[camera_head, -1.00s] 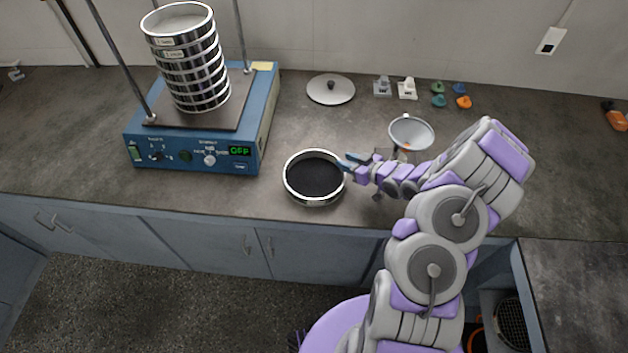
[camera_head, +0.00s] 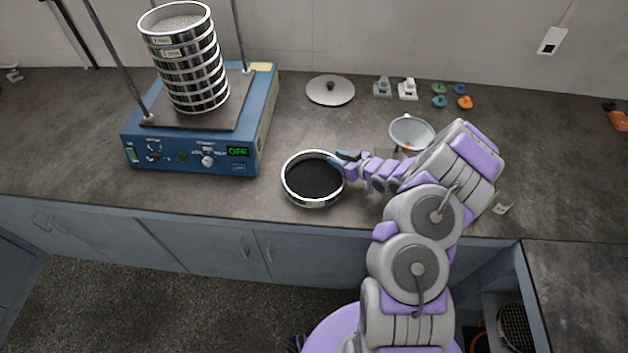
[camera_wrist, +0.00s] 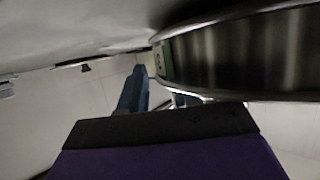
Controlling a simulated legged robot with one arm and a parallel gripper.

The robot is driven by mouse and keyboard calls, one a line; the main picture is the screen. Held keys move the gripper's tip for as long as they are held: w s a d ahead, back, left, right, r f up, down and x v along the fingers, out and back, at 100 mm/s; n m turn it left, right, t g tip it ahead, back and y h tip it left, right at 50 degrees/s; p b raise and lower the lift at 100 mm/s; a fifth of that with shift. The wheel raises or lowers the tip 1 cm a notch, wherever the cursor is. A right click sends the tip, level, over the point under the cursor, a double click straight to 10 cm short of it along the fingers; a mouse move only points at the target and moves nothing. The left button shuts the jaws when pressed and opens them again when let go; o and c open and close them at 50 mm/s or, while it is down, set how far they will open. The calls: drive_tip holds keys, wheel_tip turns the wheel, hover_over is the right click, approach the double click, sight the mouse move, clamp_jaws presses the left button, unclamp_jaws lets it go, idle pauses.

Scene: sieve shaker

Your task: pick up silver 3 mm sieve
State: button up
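A round silver-rimmed sieve (camera_head: 312,202) with dark mesh lies flat on the counter, left of my gripper. Its size marking cannot be read in the head view. My gripper (camera_head: 342,158) has blue fingers at the sieve's upper right rim; they look parted. In the wrist view, a shiny metal sieve wall (camera_wrist: 245,50) with a small green label (camera_wrist: 164,60) fills the upper right, close to the blue fingers (camera_wrist: 155,92). Whether the fingers touch the rim is not clear.
A blue shaker (camera_head: 200,145) with a tall sieve stack (camera_head: 190,65) stands at left; its display appears to read OFF. A lid (camera_head: 330,90), a funnel (camera_head: 411,131) and several small coloured pieces (camera_head: 439,101) lie behind. Bare counter lies between shaker and sieve.

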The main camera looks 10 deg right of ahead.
clamp_jaws()
idle(0.5)
drive_tip(key=shift+r, duration=0.1)
